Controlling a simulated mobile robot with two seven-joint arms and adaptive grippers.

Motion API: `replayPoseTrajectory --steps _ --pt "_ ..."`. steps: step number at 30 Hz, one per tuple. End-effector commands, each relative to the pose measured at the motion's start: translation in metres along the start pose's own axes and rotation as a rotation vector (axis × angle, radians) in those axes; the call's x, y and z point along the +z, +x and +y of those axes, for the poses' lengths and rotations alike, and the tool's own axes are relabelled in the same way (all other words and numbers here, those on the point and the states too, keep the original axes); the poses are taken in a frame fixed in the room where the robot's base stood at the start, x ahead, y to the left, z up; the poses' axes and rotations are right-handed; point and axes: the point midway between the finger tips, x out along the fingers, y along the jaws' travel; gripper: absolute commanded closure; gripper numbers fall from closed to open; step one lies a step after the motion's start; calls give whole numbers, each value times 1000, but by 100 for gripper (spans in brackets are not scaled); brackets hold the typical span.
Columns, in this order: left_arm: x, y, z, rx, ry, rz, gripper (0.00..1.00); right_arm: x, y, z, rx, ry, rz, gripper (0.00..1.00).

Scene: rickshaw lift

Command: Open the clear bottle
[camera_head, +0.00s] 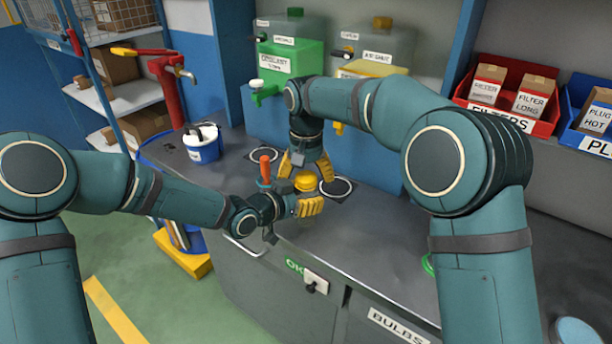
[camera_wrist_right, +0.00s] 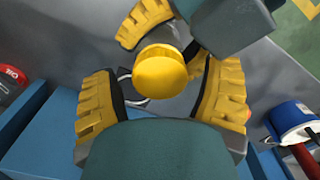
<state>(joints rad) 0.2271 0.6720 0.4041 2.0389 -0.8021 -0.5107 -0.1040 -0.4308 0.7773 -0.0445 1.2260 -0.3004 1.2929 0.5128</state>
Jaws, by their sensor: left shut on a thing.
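A round yellow cap (camera_head: 305,181) shows between my two grippers over the dark worktop. The right wrist view shows this cap (camera_wrist_right: 160,72) from above. The bottle body under it is hidden by the grippers, so I cannot see whether it is clear. My left gripper (camera_head: 308,206) comes in low from the left and is shut on the bottle below the cap. One of its yellow fingers shows at the top of the right wrist view. My right gripper (camera_head: 305,165) points down from above. Its fingers (camera_wrist_right: 160,105) are open on either side of the cap, with gaps visible.
An orange-topped item (camera_head: 265,168) stands just left of the grippers. White ring marks (camera_head: 335,187) lie on the worktop (camera_head: 385,230). Dispensers (camera_head: 290,57) with taps stand behind. A blue-and-white bucket (camera_head: 203,145) is left; red (camera_head: 512,122) and blue bins are right. The right worktop is mostly clear.

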Motion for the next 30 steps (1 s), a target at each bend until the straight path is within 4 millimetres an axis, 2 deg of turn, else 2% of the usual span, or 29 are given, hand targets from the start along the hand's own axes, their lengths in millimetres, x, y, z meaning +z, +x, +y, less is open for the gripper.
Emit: replayPoseTrajectory --steps 5,15,20,30 --pt "0 0 0 0 0 0 100 0 -2 0 0 0 1 24" --pt "0 0 0 0 0 0 100 0 -40 0 0 0 2 24" --pt "0 0 0 0 0 0 100 0 -46 0 1 4 1 22" --pt "0 0 0 0 0 0 100 0 -76 -1 1 199 1 22"
